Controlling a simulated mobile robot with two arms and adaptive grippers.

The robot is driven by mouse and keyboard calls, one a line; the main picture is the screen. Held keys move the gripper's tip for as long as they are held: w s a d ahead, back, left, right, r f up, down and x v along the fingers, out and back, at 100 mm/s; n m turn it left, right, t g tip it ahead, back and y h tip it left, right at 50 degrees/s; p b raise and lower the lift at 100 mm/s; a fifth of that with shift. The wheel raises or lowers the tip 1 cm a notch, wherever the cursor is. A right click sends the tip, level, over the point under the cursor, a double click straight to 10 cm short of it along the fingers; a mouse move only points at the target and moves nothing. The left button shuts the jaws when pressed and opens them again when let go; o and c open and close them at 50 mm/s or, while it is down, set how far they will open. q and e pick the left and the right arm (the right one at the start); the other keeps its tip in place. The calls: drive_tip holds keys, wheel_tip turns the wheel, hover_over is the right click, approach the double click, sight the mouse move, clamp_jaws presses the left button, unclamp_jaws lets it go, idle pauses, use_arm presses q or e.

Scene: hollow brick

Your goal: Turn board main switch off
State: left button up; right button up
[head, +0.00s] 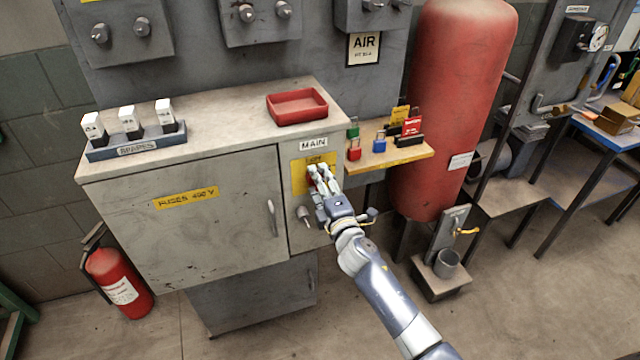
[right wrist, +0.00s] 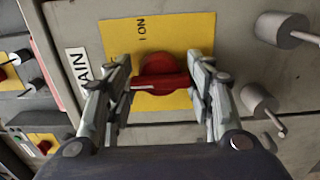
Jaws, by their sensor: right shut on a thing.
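The main switch is a red rotary knob with a bar handle (right wrist: 162,82) on a yellow plate (right wrist: 125,42). In the right wrist view the bar lies across the picture, with a pale line on its left half. Beside it the plate reads "I ON". In the head view the yellow plate (head: 299,178) is under the "MAIN" label (head: 313,143) on the grey cabinet, and the knob is mostly hidden by my gripper. My right gripper (head: 318,174) is shut on the handle, one finger at each end; it also shows in the right wrist view (right wrist: 163,90). My left gripper is not in view.
A grey knob (head: 304,213) is just below the plate. A wooden shelf (head: 395,158) with padlocks juts out right of the cabinet, near my wrist. A red tank (head: 455,100) stands behind it. A red tray (head: 297,105) lies on the cabinet top. Floor in front is clear.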

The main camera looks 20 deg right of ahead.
idle(0.4)
drive_tip(key=o, duration=0.8)
drive_tip(key=s, duration=1.2)
drive_tip(key=shift+d, duration=0.2)
drive_tip(key=s+d+f+m+g, duration=0.1)
drive_tip(key=s+f+m+g, duration=0.2)
drive_tip(key=f, duration=0.9)
drive_tip(key=s+f+m+g, duration=0.2)
drive_tip(key=s+f, duration=0.4)
drive_tip(key=f, duration=0.5)
drive_tip(key=s+d+f+m+g, duration=0.1)
drive_tip(key=s+f+m+g, duration=0.2)
drive_tip(key=f, duration=0.9)
drive_tip(key=s+f+m+g, duration=0.2)
drive_tip(key=s+f, duration=0.4)
drive_tip(key=s, duration=0.6)
drive_tip(key=s+f+m+g, duration=0.3)
drive_tip(key=s+f, duration=0.4)
drive_tip(key=s, duration=0.5)
drive_tip(key=s+f+m+g, duration=0.3)
drive_tip(key=s+f, duration=0.3)
drive_tip(key=s, duration=0.6)
drive_tip(key=shift+s+d+f+g+h, duration=0.15)
drive_tip(key=shift+d+f+g+h, duration=0.15)
drive_tip(key=shift+d+g, duration=0.15)
